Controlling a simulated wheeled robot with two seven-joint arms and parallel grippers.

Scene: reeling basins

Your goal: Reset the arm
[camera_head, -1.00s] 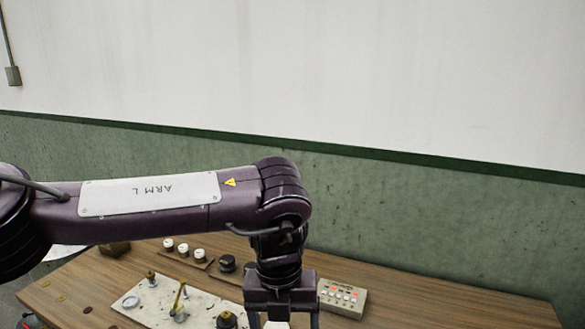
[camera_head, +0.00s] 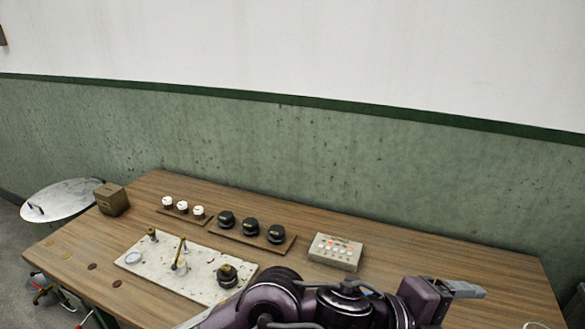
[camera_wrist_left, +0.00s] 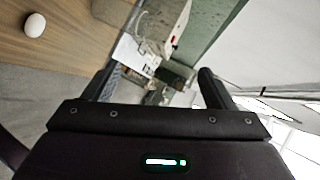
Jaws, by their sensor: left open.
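My left gripper (camera_head: 462,290) is at the bottom right of the head view, above the front part of the wooden table (camera_head: 400,262), pointing right. The purple left arm (camera_head: 270,300) lies folded along the bottom edge. In the left wrist view the two dark fingers of this gripper (camera_wrist_left: 160,78) stand wide apart with nothing held between them. My right gripper is not in view.
A button box (camera_head: 336,251) stands behind the arm. Black knobs (camera_head: 250,227), white knobs (camera_head: 183,207), a pale speckled plate (camera_head: 205,283) with fittings and a brown box (camera_head: 112,198) are further left. A white egg-shaped thing (camera_wrist_left: 35,25) lies on the table.

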